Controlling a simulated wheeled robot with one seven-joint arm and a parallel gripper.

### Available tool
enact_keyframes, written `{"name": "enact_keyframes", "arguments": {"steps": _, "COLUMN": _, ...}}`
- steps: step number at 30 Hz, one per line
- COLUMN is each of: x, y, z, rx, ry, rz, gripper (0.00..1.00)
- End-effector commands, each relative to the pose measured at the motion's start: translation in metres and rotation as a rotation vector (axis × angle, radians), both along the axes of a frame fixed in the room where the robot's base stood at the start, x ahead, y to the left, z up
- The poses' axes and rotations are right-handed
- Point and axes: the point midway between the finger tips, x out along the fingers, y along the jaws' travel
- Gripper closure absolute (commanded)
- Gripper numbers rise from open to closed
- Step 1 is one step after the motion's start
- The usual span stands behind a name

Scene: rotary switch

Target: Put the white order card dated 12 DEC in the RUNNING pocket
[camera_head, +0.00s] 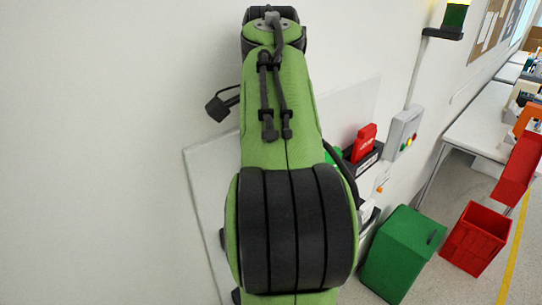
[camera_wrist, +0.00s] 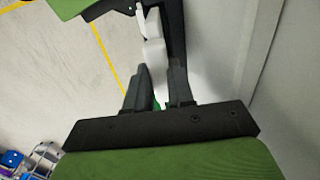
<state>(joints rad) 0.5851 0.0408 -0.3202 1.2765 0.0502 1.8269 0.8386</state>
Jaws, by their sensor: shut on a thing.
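My gripper (camera_wrist: 158,72) shows in the wrist view with its two dark fingers on either side of a narrow white piece (camera_wrist: 154,55), and it is shut on it. The piece looks like a white card seen at a steep angle. No print or date on it can be read. A bit of green shows low between the fingers. In the head view my arm hides the gripper and most of the pale board (camera_head: 201,178) on the wall. A red card (camera_head: 364,143) stands in a dark pocket (camera_head: 363,166) right of my arm. I cannot read which pocket is RUNNING.
A grey box with coloured buttons (camera_head: 403,132) is on the wall beside the dark pocket. A green bin (camera_head: 402,252) and a red bin (camera_head: 475,238) stand on the floor at the lower right. A long bench (camera_head: 474,125) runs along the wall behind them.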

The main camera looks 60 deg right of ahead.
Motion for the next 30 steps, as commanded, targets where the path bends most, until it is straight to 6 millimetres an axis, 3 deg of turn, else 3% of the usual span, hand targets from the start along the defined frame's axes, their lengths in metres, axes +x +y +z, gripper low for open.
{"name": "enact_keyframes", "arguments": {"steps": 30, "x": 0.000, "y": 0.000, "z": -0.044, "rx": -0.001, "ry": -0.001, "rz": 0.000, "gripper": 1.00}}
